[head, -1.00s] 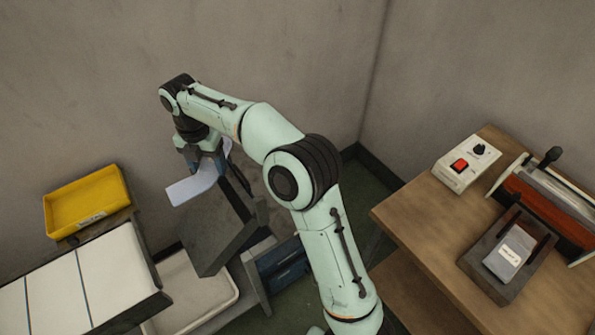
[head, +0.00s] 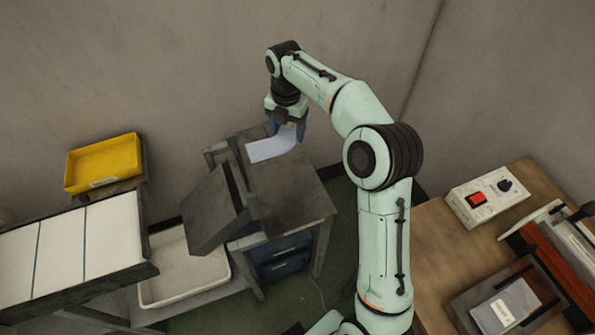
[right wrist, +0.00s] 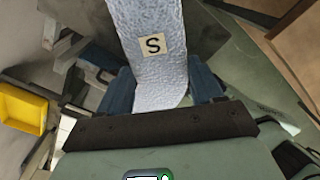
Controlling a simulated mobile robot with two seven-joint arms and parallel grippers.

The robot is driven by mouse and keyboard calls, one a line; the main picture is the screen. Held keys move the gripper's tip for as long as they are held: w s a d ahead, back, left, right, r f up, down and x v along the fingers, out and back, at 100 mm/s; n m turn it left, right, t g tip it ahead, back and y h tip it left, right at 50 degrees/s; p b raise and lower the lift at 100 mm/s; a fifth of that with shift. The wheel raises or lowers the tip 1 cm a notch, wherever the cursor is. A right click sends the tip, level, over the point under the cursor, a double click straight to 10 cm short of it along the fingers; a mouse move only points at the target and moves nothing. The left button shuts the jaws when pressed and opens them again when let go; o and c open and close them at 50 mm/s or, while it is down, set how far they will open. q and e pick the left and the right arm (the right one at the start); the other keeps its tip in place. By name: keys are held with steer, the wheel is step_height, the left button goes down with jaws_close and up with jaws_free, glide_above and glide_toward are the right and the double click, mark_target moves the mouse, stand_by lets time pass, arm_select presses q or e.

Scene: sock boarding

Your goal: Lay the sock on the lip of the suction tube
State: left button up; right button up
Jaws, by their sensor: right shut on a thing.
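My right gripper (head: 286,127) is shut on the pale bluish-white sock (head: 268,149). The sock sticks out to the left from the fingers, above the dark grey table (head: 300,190); I cannot tell how high. In the right wrist view the sock (right wrist: 150,75) lies between the blue fingers, its knit surface bearing a tag marked S (right wrist: 152,44). A dark grey slanted box (head: 212,212) stands at the table's left side, near the sock's free end and apart from it. I cannot make out the suction tube or its lip for certain. My left gripper is not in view.
A yellow tray (head: 104,163) sits at the left, behind a white-panelled surface (head: 85,245). A pale bin (head: 185,278) is low beside the table. At the right, a wooden bench (head: 432,290) carries a control box with a red button (head: 488,197) and a red-and-grey device (head: 556,268).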

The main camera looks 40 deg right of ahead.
steer(key=shift+d+f, duration=0.15)
steer(key=shift+d, duration=0.05)
steer(key=b, duration=0.2)
glide_above(291, 179)
step_height(291, 179, down, 14)
steer(key=shift+w+r, duration=0.1)
steer(key=shift+r, duration=0.05)
arm_select(q)
steer(key=shift+s+d+f+b, duration=0.1)
steer(key=shift+s+f, duration=0.25)
steer(key=shift+f, duration=0.2)
steer(key=shift+s+a+f+b, duration=0.15)
steer(key=shift+s+f, duration=0.15)
steer(key=shift+f, duration=0.3)
steer(key=shift+s+d+f+b, duration=0.15)
steer(key=shift+s+f, duration=0.2)
steer(key=shift+f, duration=0.2)
arm_select(e)
steer(key=shift+f, duration=2.95)
steer(key=shift+f, duration=0.1)
steer(key=o, duration=1)
steer(key=shift+f, duration=0.1)
arm_select(q)
steer(key=shift+w+r+p, duration=0.4)
steer(key=shift+r+p, duration=0.25)
steer(key=shift+r, duration=0.1)
arm_select(e)
step_height(291, 179, up, 12)
steer(key=shift+r, duration=0.2)
